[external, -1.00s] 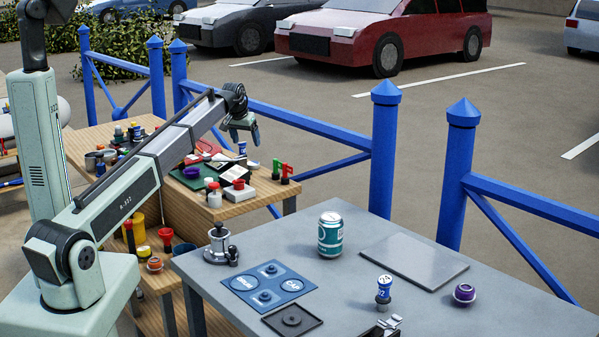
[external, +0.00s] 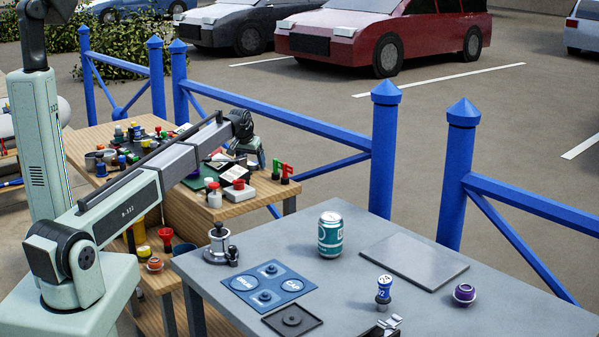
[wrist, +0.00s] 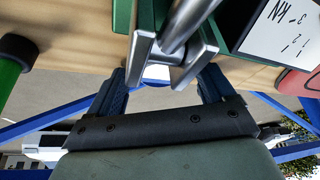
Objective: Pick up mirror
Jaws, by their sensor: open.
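My gripper (external: 257,154) is low over the far right part of the wooden table in the external view. In the wrist view my gripper (wrist: 163,77) is open, with its two dark blue fingers apart. Nothing is clearly held. I cannot pick out the mirror with certainty in the external view, where the arm and crowded items hide part of the table.
The wooden table (external: 205,211) is crowded with small items. Blue railing (external: 300,120) runs behind. The grey table (external: 345,285) holds a teal can (external: 330,235).

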